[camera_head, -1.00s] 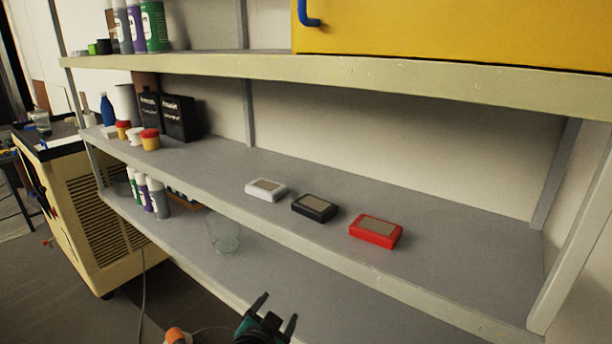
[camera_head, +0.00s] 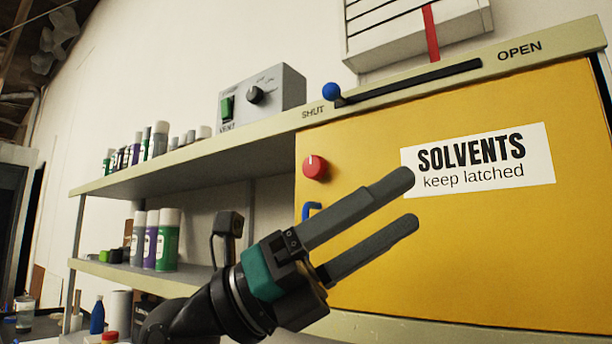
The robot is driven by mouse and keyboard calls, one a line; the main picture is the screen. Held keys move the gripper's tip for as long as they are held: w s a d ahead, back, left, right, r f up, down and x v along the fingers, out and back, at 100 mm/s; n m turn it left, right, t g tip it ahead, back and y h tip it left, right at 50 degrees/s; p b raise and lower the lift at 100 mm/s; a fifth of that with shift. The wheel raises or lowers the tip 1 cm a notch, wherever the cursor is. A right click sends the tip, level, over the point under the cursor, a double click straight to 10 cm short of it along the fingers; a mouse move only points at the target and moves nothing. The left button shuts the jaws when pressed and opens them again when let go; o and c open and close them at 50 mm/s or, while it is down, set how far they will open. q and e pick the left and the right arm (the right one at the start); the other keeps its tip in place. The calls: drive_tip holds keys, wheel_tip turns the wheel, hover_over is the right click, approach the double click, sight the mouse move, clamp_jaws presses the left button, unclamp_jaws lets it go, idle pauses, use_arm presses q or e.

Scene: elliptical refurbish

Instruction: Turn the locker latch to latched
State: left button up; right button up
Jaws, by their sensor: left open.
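The yellow locker (camera_head: 375,145) fills the right side of the head view, with a white "SOLVENTS keep latched" label (camera_head: 480,160) on its door. A round red knob (camera_head: 315,167), which looks like the latch, sits near the door's left edge, with a small pale mark near its top. A blue handle (camera_head: 312,210) is just below the knob, partly hidden by my gripper. My left gripper (camera_head: 408,201) is open and empty in front of the door, its fingers pointing right, below and right of the knob. My right gripper is not in view.
Spray cans (camera_head: 167,240) stand on the shelf at left, and a dark object (camera_head: 228,224) is behind my arm.

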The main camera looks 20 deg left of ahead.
use_arm(q)
drive_tip(key=m+y, duration=0.2)
drive_tip(key=n+t+y, duration=0.6)
drive_tip(key=t+y, duration=0.7)
drive_tip(key=y, duration=0.3)
approach(311, 166)
drive_tip(key=p+x, duration=0.3)
drive_tip(key=x, duration=0.5)
drive_tip(key=shift+w+p, duration=0.4)
clamp_jaws()
